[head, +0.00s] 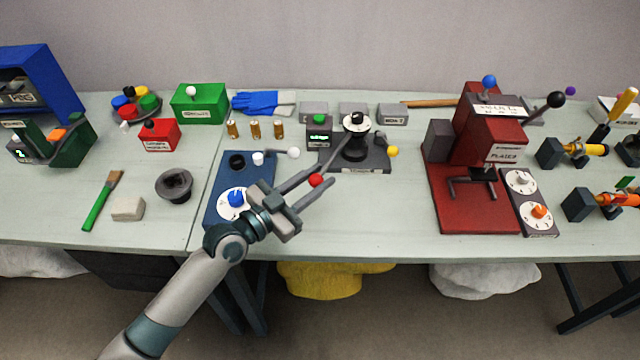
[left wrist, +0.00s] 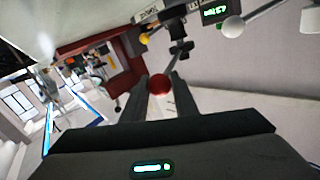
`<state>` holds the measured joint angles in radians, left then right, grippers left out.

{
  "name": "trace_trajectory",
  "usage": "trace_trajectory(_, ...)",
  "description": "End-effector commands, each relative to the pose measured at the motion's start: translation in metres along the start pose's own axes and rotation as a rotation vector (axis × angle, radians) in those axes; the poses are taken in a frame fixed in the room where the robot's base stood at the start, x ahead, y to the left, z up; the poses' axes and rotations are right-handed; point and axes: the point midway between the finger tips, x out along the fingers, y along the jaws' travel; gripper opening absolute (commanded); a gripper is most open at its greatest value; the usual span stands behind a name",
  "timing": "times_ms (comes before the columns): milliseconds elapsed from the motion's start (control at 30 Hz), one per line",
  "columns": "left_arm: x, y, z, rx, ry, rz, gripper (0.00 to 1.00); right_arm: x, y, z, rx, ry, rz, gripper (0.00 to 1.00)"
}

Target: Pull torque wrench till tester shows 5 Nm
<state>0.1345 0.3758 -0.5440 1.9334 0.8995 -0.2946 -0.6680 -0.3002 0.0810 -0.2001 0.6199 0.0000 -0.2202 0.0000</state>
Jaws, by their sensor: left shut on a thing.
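The torque tester (head: 372,160) is a dark grey base with a green-lit display (head: 319,137); its digits are too small to read surely. A black post with a white-ringed head (head: 357,122) stands on it. The torque wrench (head: 337,153) is a thin grey lever running from that head down to a red ball (head: 316,180). My left gripper (head: 318,178) is shut on the red ball, at the tester's front left. In the left wrist view the red ball (left wrist: 158,85) sits between the two fingers, and the lit display (left wrist: 215,11) shows at the top. My right gripper is out of view.
A blue unit with a dial (head: 236,199) and a white-knobbed lever (head: 292,153) lies left of the gripper. A yellow ball (head: 392,151) is at the tester's right. A red press (head: 470,190) stands further right. The table in front of the tester is clear.

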Motion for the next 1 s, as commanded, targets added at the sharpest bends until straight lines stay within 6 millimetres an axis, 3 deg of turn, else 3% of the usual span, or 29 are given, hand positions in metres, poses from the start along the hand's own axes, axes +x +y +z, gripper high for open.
trace_trajectory(167, -0.001, -0.005, -0.002, 0.004, 0.001, -0.009, 0.00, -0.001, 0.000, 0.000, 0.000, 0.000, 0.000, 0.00)
trace_trajectory(200, -0.001, -0.005, -0.002, 0.004, 0.001, -0.009, 0.33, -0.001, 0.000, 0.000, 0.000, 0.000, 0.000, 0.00)
trace_trajectory(267, -0.001, -0.005, -0.002, 0.005, 0.001, -0.009, 0.44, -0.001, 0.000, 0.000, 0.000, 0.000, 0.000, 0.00)
trace_trajectory(667, -0.003, -0.004, 0.000, 0.004, -0.001, -0.008, 0.44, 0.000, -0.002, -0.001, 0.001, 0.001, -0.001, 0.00)
trace_trajectory(867, -0.019, -0.004, 0.002, 0.005, -0.002, -0.007, 0.44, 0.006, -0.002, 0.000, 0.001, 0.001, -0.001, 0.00)
trace_trajectory(1000, -0.040, -0.003, 0.003, 0.005, -0.003, -0.007, 0.44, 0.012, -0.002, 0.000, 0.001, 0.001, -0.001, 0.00)
